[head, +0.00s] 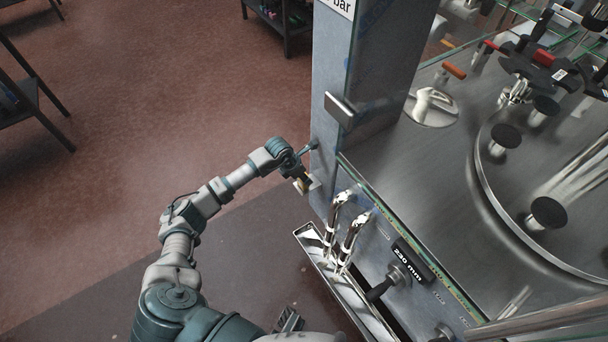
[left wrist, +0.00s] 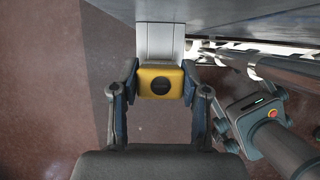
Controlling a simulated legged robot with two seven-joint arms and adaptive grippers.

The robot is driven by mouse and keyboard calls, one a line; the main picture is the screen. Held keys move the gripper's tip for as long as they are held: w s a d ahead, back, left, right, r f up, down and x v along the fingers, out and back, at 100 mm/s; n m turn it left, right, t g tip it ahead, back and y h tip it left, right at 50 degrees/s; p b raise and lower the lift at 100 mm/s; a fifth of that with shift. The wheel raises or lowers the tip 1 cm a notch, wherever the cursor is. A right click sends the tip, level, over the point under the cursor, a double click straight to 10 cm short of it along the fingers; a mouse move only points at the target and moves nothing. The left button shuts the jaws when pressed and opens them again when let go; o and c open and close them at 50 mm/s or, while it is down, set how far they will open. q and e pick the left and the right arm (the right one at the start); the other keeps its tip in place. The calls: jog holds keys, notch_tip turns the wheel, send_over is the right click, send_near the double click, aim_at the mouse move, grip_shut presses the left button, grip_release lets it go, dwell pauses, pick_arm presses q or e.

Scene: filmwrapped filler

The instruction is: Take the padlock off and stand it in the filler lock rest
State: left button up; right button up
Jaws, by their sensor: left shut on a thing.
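The yellow padlock (left wrist: 160,80) sits between the two fingers of my left gripper (left wrist: 159,92) in the left wrist view, its dark round face towards the camera. The gripper is shut on it. Behind the padlock is a pale grey bracket (left wrist: 160,42) on the machine's side; I cannot tell whether the shackle is still through anything. In the head view, my left gripper (head: 302,178) is at the lower left side of the filler's column, and the padlock shows only as a small yellow patch. I cannot make out the lock rest.
The grey filler column (head: 345,110) rises beside my left gripper. Chrome taps (head: 350,238) stand over a narrow metal tray (head: 318,252) to its lower right. Open red floor (head: 150,100) lies to the left.

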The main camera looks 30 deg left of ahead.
pick_arm(q)
jog(key=shift+s+f, duration=0.1)
jog(key=shift+f, duration=0.25)
dwell(0.9)
jog(key=o, duration=1.3)
jog(key=v, duration=1.1)
jog(key=shift+a+r, duration=0.15)
jog(key=shift+r, duration=0.25)
